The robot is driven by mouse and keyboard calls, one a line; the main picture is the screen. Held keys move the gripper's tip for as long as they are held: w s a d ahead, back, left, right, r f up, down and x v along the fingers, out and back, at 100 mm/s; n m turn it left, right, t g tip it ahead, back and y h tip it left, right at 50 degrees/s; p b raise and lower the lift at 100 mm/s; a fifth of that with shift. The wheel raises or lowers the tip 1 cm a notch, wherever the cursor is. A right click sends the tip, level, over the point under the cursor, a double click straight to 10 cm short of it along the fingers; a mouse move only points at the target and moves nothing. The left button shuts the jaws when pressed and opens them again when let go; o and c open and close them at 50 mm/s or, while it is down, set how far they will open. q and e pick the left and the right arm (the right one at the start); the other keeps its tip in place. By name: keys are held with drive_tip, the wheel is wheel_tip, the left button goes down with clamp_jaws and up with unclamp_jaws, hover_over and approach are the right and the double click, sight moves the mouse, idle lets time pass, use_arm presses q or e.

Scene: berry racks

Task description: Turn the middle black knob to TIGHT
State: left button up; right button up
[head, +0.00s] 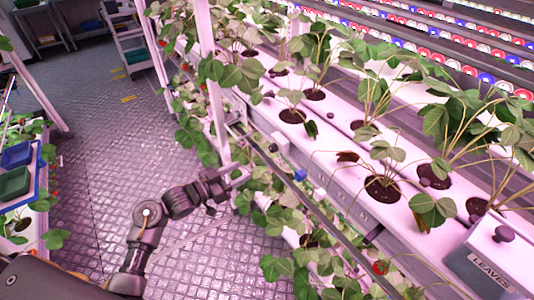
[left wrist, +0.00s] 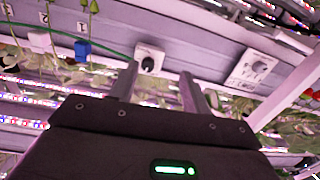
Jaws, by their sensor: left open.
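A round black knob (left wrist: 148,64) on a white square plate (left wrist: 149,53) shows in the left wrist view, on the side of a pale rack beam. It lies ahead of my left gripper (left wrist: 160,75), between the lines of its two fingers and nearer the left one. The fingers are apart with nothing between them, and I see no contact with the knob. The knob's pointer and any TIGHT mark are too small to read. In the head view my left gripper (head: 238,178) is beside the rack's post, and I cannot make out the knob. My right gripper is not in view.
A white dial plate (left wrist: 252,68) is right of the knob. A blue clip (left wrist: 82,49) and green line are left of it. Strawberry plants hang over the rack trough (head: 345,185). A LEAVES box (head: 490,260) stands lower right. The aisle floor (head: 110,170) is clear.

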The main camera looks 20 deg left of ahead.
sight(271, 150)
use_arm(q)
drive_tip(key=shift+m+h, duration=0.6)
drive_tip(key=shift+m, duration=0.1)
drive_tip(key=w+d+r, duration=0.1)
drive_tip(key=w+d, duration=0.1)
drive_tip(key=w+d+r+p, duration=0.1)
drive_tip(key=w+d, duration=0.1)
drive_tip(key=w+d+r+p, duration=0.1)
drive_tip(key=w+d+r, duration=0.1)
drive_tip(key=shift+w+d, duration=0.2)
drive_tip(key=shift+w, duration=0.2)
drive_tip(key=shift+w+d+f, duration=0.1)
drive_tip(key=shift+w+d, duration=0.35)
drive_tip(key=shift+w, duration=0.05)
drive_tip(key=shift+c, duration=0.3)
drive_tip(key=c, duration=0.9)
drive_tip(key=shift+c, duration=0.2)
